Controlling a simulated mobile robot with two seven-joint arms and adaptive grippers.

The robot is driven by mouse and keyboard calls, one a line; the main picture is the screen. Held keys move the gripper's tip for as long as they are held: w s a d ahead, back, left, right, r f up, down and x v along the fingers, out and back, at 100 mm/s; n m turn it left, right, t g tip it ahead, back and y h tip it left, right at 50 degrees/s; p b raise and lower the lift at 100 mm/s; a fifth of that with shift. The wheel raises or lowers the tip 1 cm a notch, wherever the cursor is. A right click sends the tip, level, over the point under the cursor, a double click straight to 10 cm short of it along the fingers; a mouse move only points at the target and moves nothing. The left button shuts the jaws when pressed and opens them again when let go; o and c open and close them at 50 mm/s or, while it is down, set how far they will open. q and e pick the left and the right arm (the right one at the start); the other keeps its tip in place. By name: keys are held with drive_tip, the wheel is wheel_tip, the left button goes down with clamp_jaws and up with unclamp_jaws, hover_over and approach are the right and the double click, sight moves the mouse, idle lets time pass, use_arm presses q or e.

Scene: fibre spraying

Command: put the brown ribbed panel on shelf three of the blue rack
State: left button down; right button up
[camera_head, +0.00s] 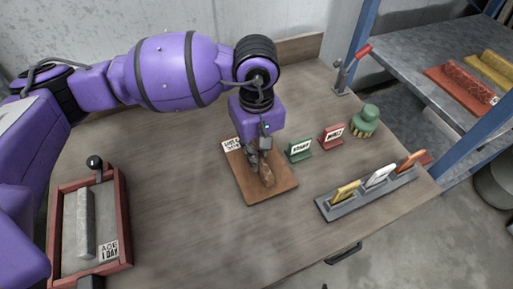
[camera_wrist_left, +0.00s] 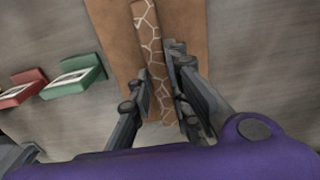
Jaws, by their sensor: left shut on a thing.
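The brown panel (camera_head: 267,176) is a narrow piece over the brown board (camera_head: 275,192) on the table. In the left wrist view the panel (camera_wrist_left: 153,50) shows pale, crack-like lines. My left gripper (camera_head: 260,160) points down over the board. Its fingers (camera_wrist_left: 158,88) are shut on the panel, one on each side. I cannot tell whether the panel touches the board. The blue rack (camera_head: 361,30) stands at the right, with a grey shelf (camera_head: 415,50) in view. Its other shelves are mostly out of frame. My right gripper is not in view.
A red panel (camera_head: 462,88) and a yellow panel (camera_head: 492,68) lie on the rack shelf. Green (camera_head: 299,150) and red (camera_head: 331,137) sign stands, a green knob (camera_head: 366,120) and a slotted grey holder (camera_head: 345,206) stand nearby. A red-framed tray (camera_head: 123,225) is at left.

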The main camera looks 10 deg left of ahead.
use_arm(q)
drive_tip(key=shift+f, duration=0.1)
drive_tip(key=c, duration=1.6)
unclamp_jaws()
drive_tip(key=shift+c, duration=0.2)
